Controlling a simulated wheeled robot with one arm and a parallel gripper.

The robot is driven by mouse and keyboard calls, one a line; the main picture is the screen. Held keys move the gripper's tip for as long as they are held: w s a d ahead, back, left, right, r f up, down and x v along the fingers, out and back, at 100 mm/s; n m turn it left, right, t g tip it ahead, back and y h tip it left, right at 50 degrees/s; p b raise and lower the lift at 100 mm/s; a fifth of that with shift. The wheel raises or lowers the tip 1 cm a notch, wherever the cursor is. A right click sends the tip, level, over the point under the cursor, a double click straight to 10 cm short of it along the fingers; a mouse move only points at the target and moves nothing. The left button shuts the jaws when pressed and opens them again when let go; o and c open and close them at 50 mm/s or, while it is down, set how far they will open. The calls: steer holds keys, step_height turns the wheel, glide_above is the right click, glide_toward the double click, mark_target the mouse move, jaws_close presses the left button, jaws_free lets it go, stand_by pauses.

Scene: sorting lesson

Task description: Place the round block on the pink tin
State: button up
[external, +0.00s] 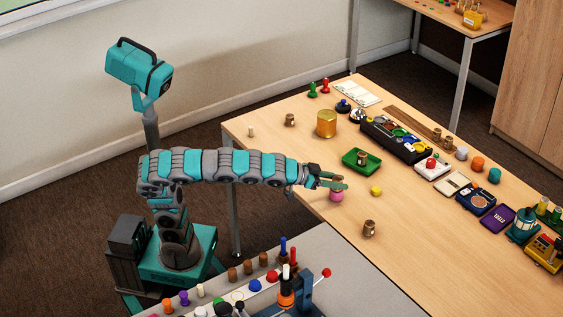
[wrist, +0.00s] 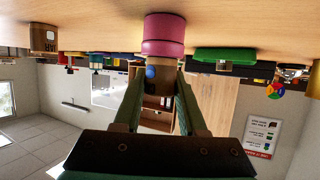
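The pink tin (external: 336,196) stands upright on the table just below and beside my gripper (external: 341,182). In the wrist view, which is upside down, the pink tin (wrist: 163,30) is just ahead of the fingers. A small yellow block (external: 376,191), roughly round, rests on the table a little to the right of the pink tin. I cannot make it out in the wrist view, where the tin blocks the middle.
Another brown jar (external: 369,228) stands nearer the front edge. A gold tin (external: 326,123) and a black organiser (external: 396,140) are farther back. Table right of the yellow block is clear.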

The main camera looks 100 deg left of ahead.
steer(key=o, duration=0.5)
steer(key=shift+c, duration=0.2)
steer(key=shift+r, duration=0.25)
steer(key=v, duration=1.2)
steer(key=shift+d, duration=0.1)
